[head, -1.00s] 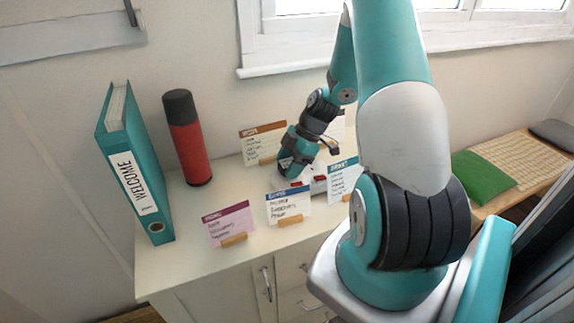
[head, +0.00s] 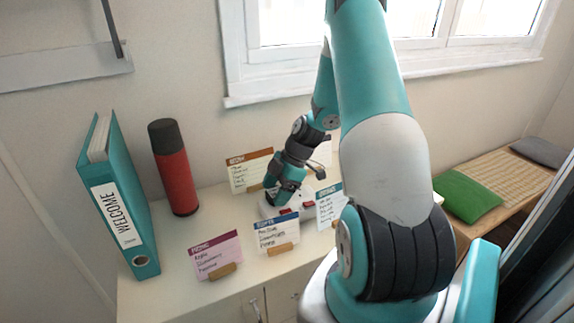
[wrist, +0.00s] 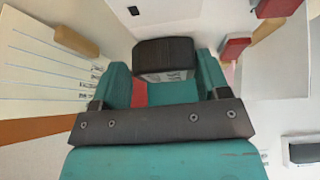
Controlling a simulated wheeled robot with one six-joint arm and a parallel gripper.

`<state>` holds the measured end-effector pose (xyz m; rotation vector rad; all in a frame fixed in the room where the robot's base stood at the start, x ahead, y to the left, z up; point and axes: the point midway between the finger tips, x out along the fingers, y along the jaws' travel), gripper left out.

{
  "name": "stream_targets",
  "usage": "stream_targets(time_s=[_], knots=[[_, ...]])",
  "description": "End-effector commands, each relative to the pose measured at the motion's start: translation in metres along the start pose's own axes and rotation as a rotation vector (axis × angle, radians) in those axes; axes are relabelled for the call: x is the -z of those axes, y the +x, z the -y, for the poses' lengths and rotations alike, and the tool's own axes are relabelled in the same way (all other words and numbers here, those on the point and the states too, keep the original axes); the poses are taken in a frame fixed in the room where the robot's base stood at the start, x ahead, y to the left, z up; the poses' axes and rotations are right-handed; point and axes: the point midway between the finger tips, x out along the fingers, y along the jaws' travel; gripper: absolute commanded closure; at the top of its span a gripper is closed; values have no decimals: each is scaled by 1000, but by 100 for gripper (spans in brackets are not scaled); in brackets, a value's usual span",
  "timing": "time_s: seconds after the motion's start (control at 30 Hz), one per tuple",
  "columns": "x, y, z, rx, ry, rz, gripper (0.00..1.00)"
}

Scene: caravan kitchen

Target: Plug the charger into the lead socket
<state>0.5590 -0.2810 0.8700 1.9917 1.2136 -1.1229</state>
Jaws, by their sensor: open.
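My gripper (wrist: 163,76) is open, its two teal fingers on either side of a black block (wrist: 165,56) that looks like the charger. I cannot tell whether the fingers touch it. A red part shows just beside the left finger, partly hidden. In the head view my gripper (head: 273,196) points down at a white unit (head: 267,209) with red parts (head: 289,211) on the cabinet top, behind the cards. This unit may hold the lead socket; the charger and socket opening cannot be made out there.
Cards on wooden stands surround the spot: a pink one (head: 217,253), a blue-topped one (head: 277,230) in front, a brown-topped one (head: 249,172) behind. A red flask (head: 175,175) and teal binder (head: 122,205) stand to the left. The wall and window are behind.

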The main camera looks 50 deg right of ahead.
Motion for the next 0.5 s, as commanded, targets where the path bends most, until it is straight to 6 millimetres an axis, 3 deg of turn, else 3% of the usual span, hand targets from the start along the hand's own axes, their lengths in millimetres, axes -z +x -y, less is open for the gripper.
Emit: stream_targets(time_s=[0.07, 0.5], knots=[[-8, -6, 8, 22, 19, 8, 14], [0, -121, 1, -4, 1, 8, 14]])
